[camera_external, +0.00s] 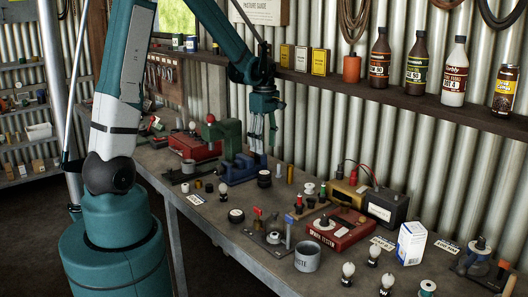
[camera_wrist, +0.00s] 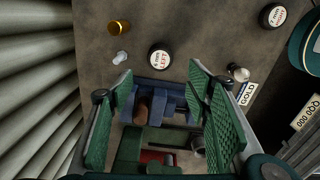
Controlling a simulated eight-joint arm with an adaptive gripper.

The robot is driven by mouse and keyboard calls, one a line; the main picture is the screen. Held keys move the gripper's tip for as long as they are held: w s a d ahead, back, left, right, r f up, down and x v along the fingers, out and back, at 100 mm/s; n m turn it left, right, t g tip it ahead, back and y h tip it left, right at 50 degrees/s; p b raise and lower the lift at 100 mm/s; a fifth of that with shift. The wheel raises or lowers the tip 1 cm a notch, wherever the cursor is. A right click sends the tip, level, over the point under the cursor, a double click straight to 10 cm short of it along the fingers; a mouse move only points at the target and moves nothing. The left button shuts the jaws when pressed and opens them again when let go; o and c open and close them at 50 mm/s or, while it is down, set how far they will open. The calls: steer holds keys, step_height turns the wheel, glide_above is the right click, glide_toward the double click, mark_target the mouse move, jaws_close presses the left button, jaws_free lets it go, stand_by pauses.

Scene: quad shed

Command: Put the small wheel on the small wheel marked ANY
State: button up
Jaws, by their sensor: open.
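My gripper (camera_external: 258,148) hangs point-down over the blue vise at the middle of the bench. Its green fingers stand wide apart in the wrist view (camera_wrist: 166,112), with nothing held between them. A small black wheel with a white label face (camera_wrist: 160,56) lies on the bench just beyond the fingers; its label seems to end in LEFT. A second black wheel with a similar label (camera_wrist: 273,15) lies at the upper right. In the external view, one black wheel (camera_external: 264,178) is beside the vise and another (camera_external: 236,216) is nearer the front edge. I cannot read ANY on either.
The blue vise (camera_external: 240,168) stands under my gripper. A brass cylinder (camera_wrist: 120,27) and a small pale piece (camera_wrist: 121,57) lie left of the nearer wheel in the wrist view. Corrugated wall stands behind.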

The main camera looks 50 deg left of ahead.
stand_by(0.6)
steer(key=s+d+r+m+t, duration=0.3)
steer(key=s+d+r+m, duration=0.65)
steer(key=r, duration=0.35)
steer(key=s+d+r+m+t, duration=0.2)
steer(key=s+d+m, duration=0.1)
steer(key=s+m, duration=0.2)
steer(key=s+d+r+m+t, duration=0.2)
steer(key=s+m, duration=0.3)
steer(key=s, duration=0.4)
steer(key=shift+d+r, duration=0.2)
steer(key=shift+d, duration=0.5)
steer(key=shift+s, duration=0.1)
